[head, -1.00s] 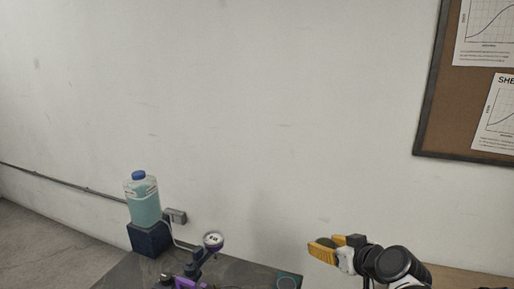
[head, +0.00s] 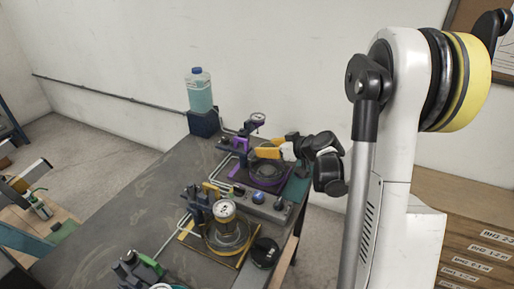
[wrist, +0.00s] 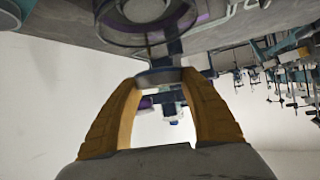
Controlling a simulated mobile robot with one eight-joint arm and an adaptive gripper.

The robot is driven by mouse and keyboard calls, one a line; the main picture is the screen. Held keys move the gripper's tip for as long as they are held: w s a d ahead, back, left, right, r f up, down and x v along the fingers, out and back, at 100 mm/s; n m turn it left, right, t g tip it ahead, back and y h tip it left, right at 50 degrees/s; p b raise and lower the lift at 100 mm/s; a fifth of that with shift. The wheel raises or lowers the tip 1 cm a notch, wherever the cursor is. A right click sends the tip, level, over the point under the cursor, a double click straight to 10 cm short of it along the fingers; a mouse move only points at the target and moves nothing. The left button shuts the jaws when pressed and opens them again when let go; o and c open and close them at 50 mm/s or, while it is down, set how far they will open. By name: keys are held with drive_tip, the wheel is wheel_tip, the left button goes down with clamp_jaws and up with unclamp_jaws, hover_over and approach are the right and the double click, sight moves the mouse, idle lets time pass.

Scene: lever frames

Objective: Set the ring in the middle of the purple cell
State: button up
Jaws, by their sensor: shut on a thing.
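My gripper (head: 262,152), with yellow-orange fingers, is above the purple cell (head: 237,176) on the far part of the dark table. In the wrist view its fingertips (wrist: 165,78) are shut on a dark flat thing (wrist: 165,74), seen nearly edge-on. It looks like the ring, but its shape is hard to make out. The purple cell's round, purple-edged seat (wrist: 125,38) shows beyond the fingertips, apart from the held thing. The cell's dark post and its gauge (head: 257,118) stand behind. My fingers hide part of the cell in the head view.
A yellow-edged cell (head: 222,255) with a gauge stands nearer on the table, and a green one (head: 143,266) nearer still. A control box (head: 258,197) lies between the purple and yellow cells. A blue-capped bottle (head: 199,92) stands at the back. The table's left part is bare.

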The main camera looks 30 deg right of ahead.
sight(267, 170)
drive_tip(key=shift+d+f+b, duration=0.2)
drive_tip(key=shift+f+b, duration=0.35)
drive_tip(key=shift+f, duration=0.35)
wheel_tip(267, 170, down, 6)
drive_tip(key=b, duration=0.5)
drive_tip(key=shift+a, duration=0.1)
drive_tip(key=shift+f, duration=0.15)
